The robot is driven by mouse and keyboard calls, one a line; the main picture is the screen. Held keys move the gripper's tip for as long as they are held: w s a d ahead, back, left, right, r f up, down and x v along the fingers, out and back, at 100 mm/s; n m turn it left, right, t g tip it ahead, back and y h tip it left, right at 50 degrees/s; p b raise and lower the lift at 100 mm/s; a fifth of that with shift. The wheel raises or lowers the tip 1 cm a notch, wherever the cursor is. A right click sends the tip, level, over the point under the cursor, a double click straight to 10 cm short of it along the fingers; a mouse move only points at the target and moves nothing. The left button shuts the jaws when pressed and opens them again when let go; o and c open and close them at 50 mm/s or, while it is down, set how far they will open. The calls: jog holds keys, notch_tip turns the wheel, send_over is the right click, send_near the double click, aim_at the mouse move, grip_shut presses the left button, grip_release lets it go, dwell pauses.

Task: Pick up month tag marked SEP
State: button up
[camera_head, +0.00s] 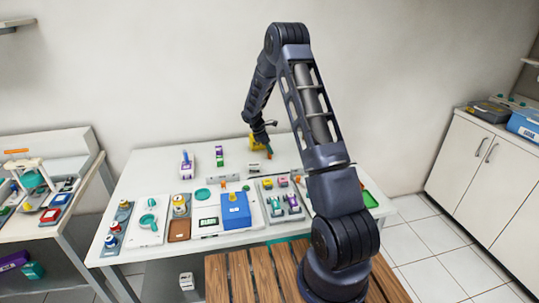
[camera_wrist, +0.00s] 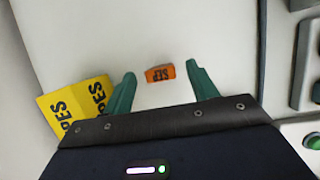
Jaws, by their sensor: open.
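The month tag marked SEP (camera_wrist: 159,74) is a small orange block with dark lettering, lying on the white table top. In the wrist view its lettering appears upside down. My gripper (camera_wrist: 161,82) is open, with one green finger on each side of the tag and bare table showing between the tag and each finger. I cannot tell how high the fingers are above the table. In the head view my gripper (camera_head: 269,152) is small at the back of the table, and the tag cannot be made out there.
A yellow folded sign (camera_wrist: 75,105) stands left of my gripper, close to the left finger. A grey tray edge (camera_wrist: 297,80) lies to the right. In the head view a blue box (camera_head: 235,210) and several small items fill the front of the white table (camera_head: 150,172).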

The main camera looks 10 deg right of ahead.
jog(key=shift+x, duration=1.95)
jog(key=shift+s, duration=0.1)
jog(key=c, duration=1.1)
jog(key=shift+o, duration=0.2)
